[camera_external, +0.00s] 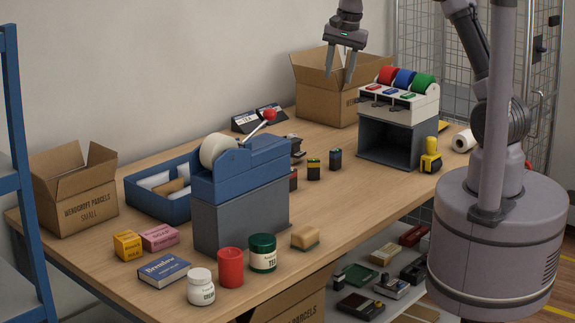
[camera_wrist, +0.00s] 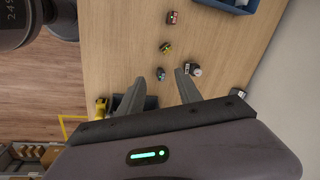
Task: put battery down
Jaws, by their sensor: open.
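Three small batteries stand upright on the wooden counter in a row. One is dark with a blue-grey band (camera_external: 335,159), one is black with a yellow-orange band (camera_external: 313,169), and one is dark with red (camera_external: 293,180), partly hidden by the blue tape dispenser. In the wrist view the row shows as a near battery (camera_wrist: 160,74), a middle one (camera_wrist: 166,48) and a far reddish one (camera_wrist: 172,17). My gripper (camera_external: 340,76) is open and empty, high above the back of the counter.
The blue tape dispenser (camera_external: 238,170) on its grey block stands left of the batteries. The ribbon stand (camera_external: 398,105) is at right, with a yellow tool (camera_external: 431,158) beside it. A cardboard box (camera_external: 318,95) is behind. A small dark object (camera_external: 297,144) lies near the batteries.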

